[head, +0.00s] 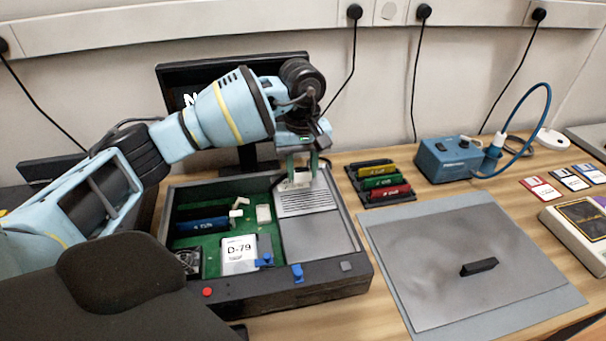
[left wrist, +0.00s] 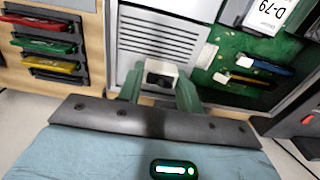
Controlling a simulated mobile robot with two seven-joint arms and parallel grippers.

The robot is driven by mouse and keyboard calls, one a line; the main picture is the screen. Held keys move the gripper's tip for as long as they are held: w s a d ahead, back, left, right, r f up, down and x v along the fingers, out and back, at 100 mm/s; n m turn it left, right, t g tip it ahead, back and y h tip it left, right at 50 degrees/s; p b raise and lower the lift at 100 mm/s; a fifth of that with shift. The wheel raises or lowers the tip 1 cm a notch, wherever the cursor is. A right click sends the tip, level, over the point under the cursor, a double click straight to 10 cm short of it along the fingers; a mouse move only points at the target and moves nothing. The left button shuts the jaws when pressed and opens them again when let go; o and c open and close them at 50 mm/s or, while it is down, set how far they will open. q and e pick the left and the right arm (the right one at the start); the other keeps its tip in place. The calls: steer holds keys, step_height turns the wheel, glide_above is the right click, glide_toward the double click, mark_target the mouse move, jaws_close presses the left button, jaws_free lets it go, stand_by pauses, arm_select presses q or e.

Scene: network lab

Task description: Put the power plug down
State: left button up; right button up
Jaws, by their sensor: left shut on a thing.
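The power plug (head: 298,182) is a small white block with a dark opening; it also shows in the left wrist view (left wrist: 161,69). My left gripper (head: 302,166) is shut on it, with one green finger on each side (left wrist: 159,88). The plug is at the back of the open computer case (head: 318,296), by the slotted grey power supply cover (head: 308,201). I cannot tell whether it touches the case. The fingers partly hide the plug. My right gripper is not in view.
A rack with yellow, green and red modules (head: 382,183) stands right of the case. A grey mat (head: 430,250) with a small black bar (head: 479,267) lies at front right. A blue soldering station (head: 449,160) stands behind it. A monitor (head: 175,82) is behind my arm.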

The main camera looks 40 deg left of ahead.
mark_target(303, 191)
arm_select(q)
steer(key=shift+w+a, duration=0.2)
steer(key=shift+w, duration=0.15)
steer(key=shift+w+a, duration=0.1)
steer(key=shift+w, duration=0.15)
step_height(303, 191, down, 4)
steer(key=shift+r, duration=0.2)
steer(key=shift+f, duration=0.4)
steer(key=shift+f, duration=0.2)
